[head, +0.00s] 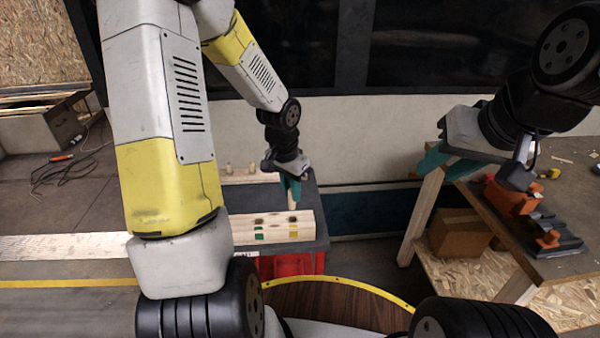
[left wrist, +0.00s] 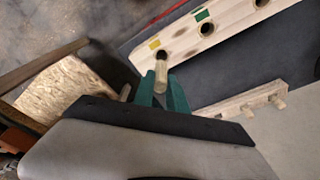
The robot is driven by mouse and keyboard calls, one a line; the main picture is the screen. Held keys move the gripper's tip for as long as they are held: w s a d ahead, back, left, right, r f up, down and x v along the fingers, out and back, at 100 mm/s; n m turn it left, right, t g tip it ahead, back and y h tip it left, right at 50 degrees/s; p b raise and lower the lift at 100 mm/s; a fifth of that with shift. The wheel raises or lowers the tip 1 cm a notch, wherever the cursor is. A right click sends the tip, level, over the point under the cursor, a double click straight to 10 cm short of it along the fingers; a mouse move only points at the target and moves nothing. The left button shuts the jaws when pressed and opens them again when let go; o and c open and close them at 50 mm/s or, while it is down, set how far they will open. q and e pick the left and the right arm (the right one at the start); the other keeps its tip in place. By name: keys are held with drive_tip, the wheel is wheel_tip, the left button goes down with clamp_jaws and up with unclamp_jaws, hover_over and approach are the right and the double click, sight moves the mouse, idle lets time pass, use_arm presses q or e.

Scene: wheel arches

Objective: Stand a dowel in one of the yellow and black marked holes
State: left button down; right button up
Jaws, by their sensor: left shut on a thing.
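A pale wooden block (head: 272,232) with dark holes lies on a dark grey table top. In the left wrist view, the block (left wrist: 178,46) has a yellow mark by one hole and a green mark by another. My left gripper (head: 290,193) is shut on a light wooden dowel (left wrist: 161,76), at the block's right part in the head view. The dowel's end points at the yellow-marked hole (left wrist: 162,56); I cannot tell whether it enters. My right gripper (head: 447,170) is open, its teal fingers apart, at the edge of the right-hand table.
A wooden rack (left wrist: 240,101) with short dowels lies behind the block. A wooden workbench (head: 565,215) at the right carries orange and grey tools, with a cardboard box (head: 459,232) beneath. A red thing (head: 290,265) shows under the dark table top.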

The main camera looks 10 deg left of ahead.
sight(292, 208)
use_arm(q)
drive_tip(key=shift+f, duration=2.95)
drive_tip(key=shift+f, duration=0.15)
drive_tip(key=shift+f, duration=1)
drive_tip(key=c, duration=1.3)
unclamp_jaws()
drive_tip(key=shift+o, duration=0.2)
drive_tip(key=shift+s+a+r, duration=0.1)
drive_tip(key=shift+s+r, duration=0.05)
drive_tip(key=shift+r, duration=1.15)
drive_tip(key=shift+s+a+r, duration=0.1)
drive_tip(key=shift+s+r, duration=0.05)
drive_tip(key=shift+r, duration=1.1)
drive_tip(key=shift+s+a+r, duration=0.1)
drive_tip(key=shift+s+r, duration=0.05)
drive_tip(key=shift+r, duration=1.15)
